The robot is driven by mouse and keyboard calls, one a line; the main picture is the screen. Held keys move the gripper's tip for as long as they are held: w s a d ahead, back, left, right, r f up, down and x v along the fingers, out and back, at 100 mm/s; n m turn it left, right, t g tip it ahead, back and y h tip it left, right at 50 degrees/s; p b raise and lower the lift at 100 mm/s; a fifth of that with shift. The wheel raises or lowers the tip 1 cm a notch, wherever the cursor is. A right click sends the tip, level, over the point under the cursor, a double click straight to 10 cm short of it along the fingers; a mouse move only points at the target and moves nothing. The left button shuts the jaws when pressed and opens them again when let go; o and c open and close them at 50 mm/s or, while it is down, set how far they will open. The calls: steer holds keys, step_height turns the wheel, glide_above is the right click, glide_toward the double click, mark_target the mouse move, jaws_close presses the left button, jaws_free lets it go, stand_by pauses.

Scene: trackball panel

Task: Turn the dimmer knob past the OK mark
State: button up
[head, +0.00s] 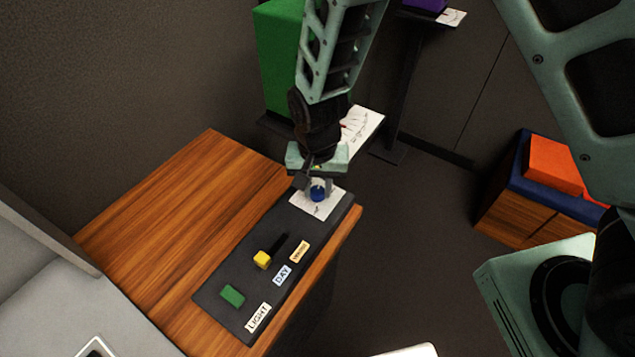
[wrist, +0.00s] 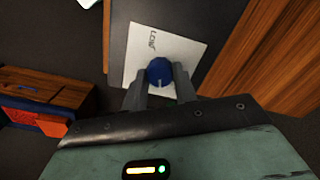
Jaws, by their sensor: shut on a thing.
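The dimmer knob (head: 318,193) is a small round blue knob on a white card (head: 327,206) at the far end of the dark panel (head: 240,262). In the wrist view the blue knob (wrist: 160,71) sits between my two fingers, with a pale line on its near side. The card (wrist: 190,50) carries the word LOW near its upper left part; no OK mark can be read. My gripper (head: 318,184) points down at the knob and its fingers (wrist: 160,82) are closed on its sides.
The panel also bears a yellow knob in a dark slot (head: 262,260), a green button (head: 232,296) and labels LIGHT, DAY and one unclear. It lies on a wooden counter (head: 170,215). A wooden cabinet with orange and blue things (head: 510,205) stands to the right. Dark floor lies between.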

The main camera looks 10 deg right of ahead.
mark_target(317, 190)
steer(key=shift+m, duration=0.3)
stand_by(0.4)
steer(key=o, duration=1)
steer(key=shift+r, duration=0.15)
step_height(317, 190, up, 17)
steer(key=shift+r+b, duration=0.1)
steer(key=shift+b, duration=0.6)
